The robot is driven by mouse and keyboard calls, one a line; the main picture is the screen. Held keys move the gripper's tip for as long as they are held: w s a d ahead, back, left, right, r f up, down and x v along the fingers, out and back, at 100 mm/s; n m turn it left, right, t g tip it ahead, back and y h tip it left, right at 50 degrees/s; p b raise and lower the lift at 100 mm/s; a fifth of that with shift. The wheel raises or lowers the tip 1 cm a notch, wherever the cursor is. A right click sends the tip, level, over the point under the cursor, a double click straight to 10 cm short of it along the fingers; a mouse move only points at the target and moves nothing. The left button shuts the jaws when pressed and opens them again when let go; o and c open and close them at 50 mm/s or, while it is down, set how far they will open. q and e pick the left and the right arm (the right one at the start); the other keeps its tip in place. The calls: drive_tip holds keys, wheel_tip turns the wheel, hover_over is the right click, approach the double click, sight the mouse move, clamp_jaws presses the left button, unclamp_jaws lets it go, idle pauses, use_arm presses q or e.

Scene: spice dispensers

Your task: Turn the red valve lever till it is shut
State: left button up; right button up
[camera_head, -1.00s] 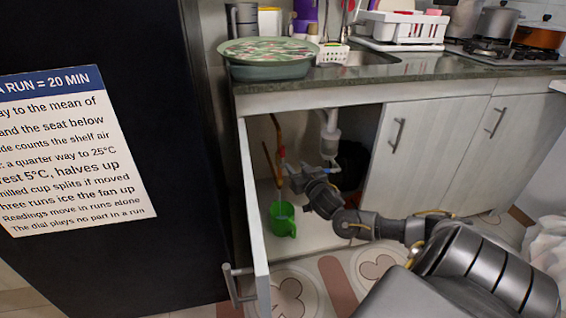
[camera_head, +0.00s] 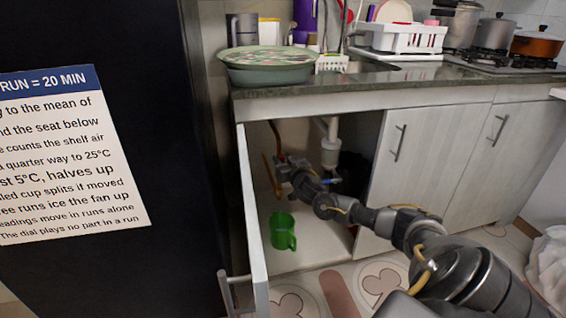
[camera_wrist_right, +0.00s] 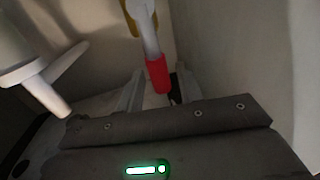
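The red valve lever (camera_wrist_right: 158,75) shows in the right wrist view as a red sleeve on a pale metal arm, with a brass-coloured part (camera_wrist_right: 128,18) behind it. My right gripper (camera_wrist_right: 158,88) is open, and the lever's red end lies between its two fingers, with no clear grip on it. In the head view my right gripper (camera_head: 281,165) is inside the open sink cabinet at the copper pipe (camera_head: 277,138), and hides the lever there. My left gripper is not in view.
A green mug (camera_head: 283,231) stands on the cabinet floor below the gripper. A white drain pipe (camera_head: 331,143) hangs to the right of it. The open cabinet door (camera_head: 253,215) bounds the left side. The counter edge (camera_head: 330,95) runs above.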

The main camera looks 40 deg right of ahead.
drive_tip(key=shift+w, duration=0.3)
